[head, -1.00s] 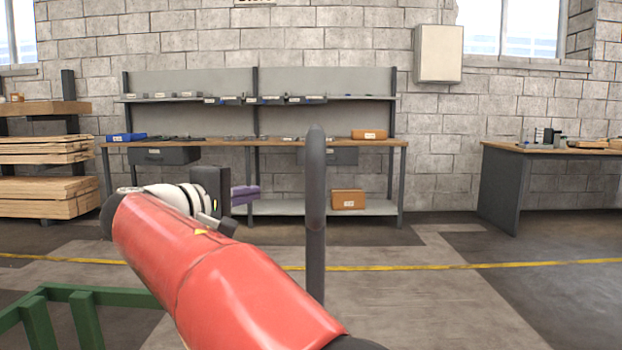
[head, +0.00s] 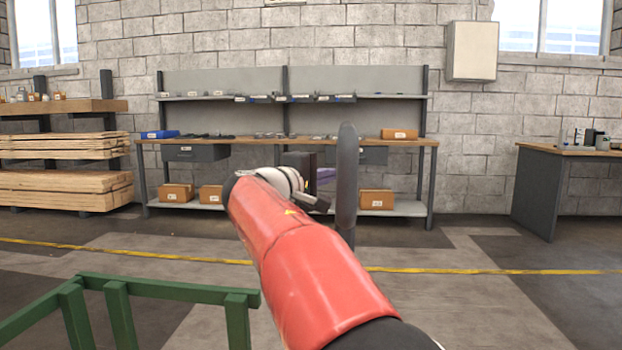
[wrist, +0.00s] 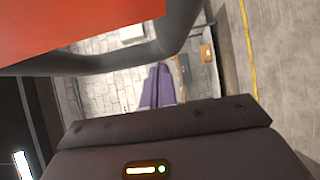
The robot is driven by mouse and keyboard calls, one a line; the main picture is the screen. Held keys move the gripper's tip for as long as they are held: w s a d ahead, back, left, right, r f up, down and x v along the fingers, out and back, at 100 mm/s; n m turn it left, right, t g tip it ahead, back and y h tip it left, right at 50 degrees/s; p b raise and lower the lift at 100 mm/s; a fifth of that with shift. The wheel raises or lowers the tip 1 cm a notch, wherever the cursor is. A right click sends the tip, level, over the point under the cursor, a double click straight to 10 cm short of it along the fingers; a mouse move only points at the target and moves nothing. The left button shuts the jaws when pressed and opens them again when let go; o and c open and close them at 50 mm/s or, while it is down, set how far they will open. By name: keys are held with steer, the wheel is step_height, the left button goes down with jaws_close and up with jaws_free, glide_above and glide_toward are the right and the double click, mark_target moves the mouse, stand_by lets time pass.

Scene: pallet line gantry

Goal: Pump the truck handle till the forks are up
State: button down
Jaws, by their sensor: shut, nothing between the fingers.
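The truck handle (head: 347,185) shows in the head view as an upright dark grey bar with a rounded top, right of the middle. In the wrist view a curved dark grey bar (wrist: 185,35), which looks like the handle's loop, crosses the top beside a red surface. My gripper (head: 324,175) has purple fingers, shut and empty, just left of the handle in the head view and partly hidden behind my arm. The fingers also show in the wrist view (wrist: 160,72), below the bar. I cannot tell whether they touch it. The forks are not in view.
A green frame (head: 165,288) stands low at the left front. A workbench (head: 425,143) with boxes stands against the block wall ahead. Stacked timber (head: 65,190) is at the left and another bench (head: 540,195) at the right. The floor beyond the yellow line (head: 480,271) is mostly clear.

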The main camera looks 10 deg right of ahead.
steer(key=shift+d, duration=0.2)
steer(key=s+d+f+m+y, duration=0.1)
steer(key=s+d+f, duration=0.1)
steer(key=d, duration=0.8)
steer(key=s+d+f+m+g+y, duration=0.1)
steer(key=s+d+f+m, duration=0.1)
steer(key=d, duration=0.7)
steer(key=s+d+f+m+y, duration=0.1)
steer(key=s+d, duration=0.4)
steer(key=d, duration=0.5)
steer(key=shift+s+d+f+m+y+b, duration=0.3)
steer(key=shift+s+f+m+y+b, duration=0.15)
steer(key=shift+f, duration=0.75)
steer(key=shift+w, duration=0.1)
